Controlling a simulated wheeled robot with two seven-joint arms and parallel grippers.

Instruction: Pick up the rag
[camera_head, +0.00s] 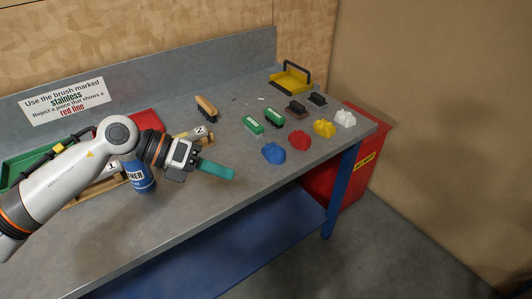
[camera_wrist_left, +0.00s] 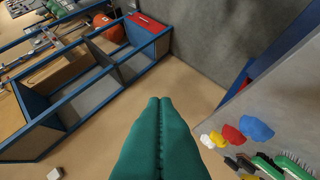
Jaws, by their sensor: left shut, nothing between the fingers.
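Several crumpled rags lie in a slanting row on the right part of the bench: a blue rag (camera_head: 273,153), a red rag (camera_head: 299,140), a yellow rag (camera_head: 324,128) and a white rag (camera_head: 345,118). In the left wrist view, the blue rag (camera_wrist_left: 257,128), red rag (camera_wrist_left: 232,134), yellow rag (camera_wrist_left: 218,140) and white rag (camera_wrist_left: 206,141) show at the right. My left gripper (camera_head: 232,174) has teal fingers, closed together and empty, above the bench's front part, left of the blue rag and apart from it. The closed fingers (camera_wrist_left: 160,102) also show in the wrist view. My right gripper is not in view.
Green-topped brushes (camera_head: 253,125) and dark brushes (camera_head: 297,108) lie behind the rags. A wooden brush (camera_head: 206,108) and yellow tray (camera_head: 290,80) are farther back. A blue can (camera_head: 140,178) stands by my left arm. A red bin (camera_head: 360,170) stands beyond the bench's right end.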

